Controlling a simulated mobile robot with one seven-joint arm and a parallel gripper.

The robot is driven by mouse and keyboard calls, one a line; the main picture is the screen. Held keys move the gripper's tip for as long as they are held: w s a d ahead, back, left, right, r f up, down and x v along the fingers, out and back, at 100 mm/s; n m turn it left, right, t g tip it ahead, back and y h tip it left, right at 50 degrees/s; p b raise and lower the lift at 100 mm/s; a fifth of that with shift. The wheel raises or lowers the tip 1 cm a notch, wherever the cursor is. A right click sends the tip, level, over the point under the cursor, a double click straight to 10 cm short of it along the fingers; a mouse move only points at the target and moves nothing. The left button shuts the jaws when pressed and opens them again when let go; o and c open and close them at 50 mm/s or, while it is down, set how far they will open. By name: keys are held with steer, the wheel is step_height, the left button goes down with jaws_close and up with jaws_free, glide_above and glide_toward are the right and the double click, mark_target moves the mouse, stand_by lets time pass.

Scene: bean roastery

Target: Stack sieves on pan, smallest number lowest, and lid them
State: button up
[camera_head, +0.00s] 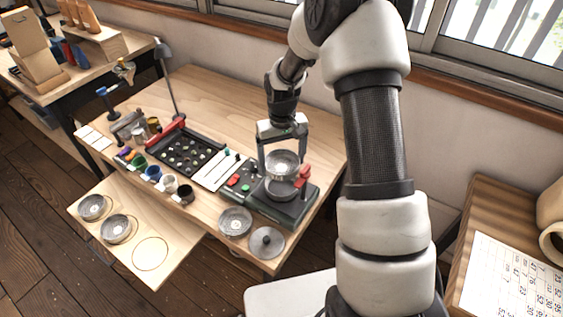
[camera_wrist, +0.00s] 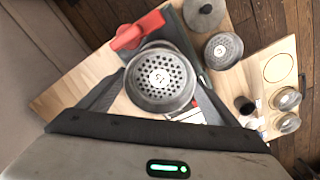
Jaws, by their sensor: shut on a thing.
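My gripper (camera_head: 281,160) is shut on a grey metal sieve (camera_head: 283,163), with one finger on either side of its wall. In the wrist view the held sieve (camera_wrist: 160,77) shows a holed floor with a marking that may read 15. It is level, over a round metal pan (camera_head: 280,188) on the dark shaker base (camera_head: 283,206); I cannot tell whether they touch. Another sieve (camera_head: 235,221) and the knobbed lid (camera_head: 267,242) lie at the table's front edge. Two more sieves (camera_head: 92,207) (camera_head: 116,228) sit on the lower board (camera_head: 180,240).
A red clamp (camera_head: 303,175) rises close to the right of the held sieve. An empty ring outline (camera_head: 150,253) is on the lower board. A black tray (camera_head: 183,153), white strips (camera_head: 216,170) and several small cups (camera_head: 152,173) fill the table's left half.

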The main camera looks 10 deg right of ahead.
mark_target(282, 168)
steer(key=shift+f+b, duration=1.75)
steer(key=shift+f, duration=1.6)
steer(key=shift+f+b, duration=0.6)
steer(key=shift+b, duration=0.05)
steer(key=o, duration=0.8)
steer(key=shift+r, duration=0.1)
steer(key=shift+r+p, duration=3.3)
steer(key=shift+r, duration=2.15)
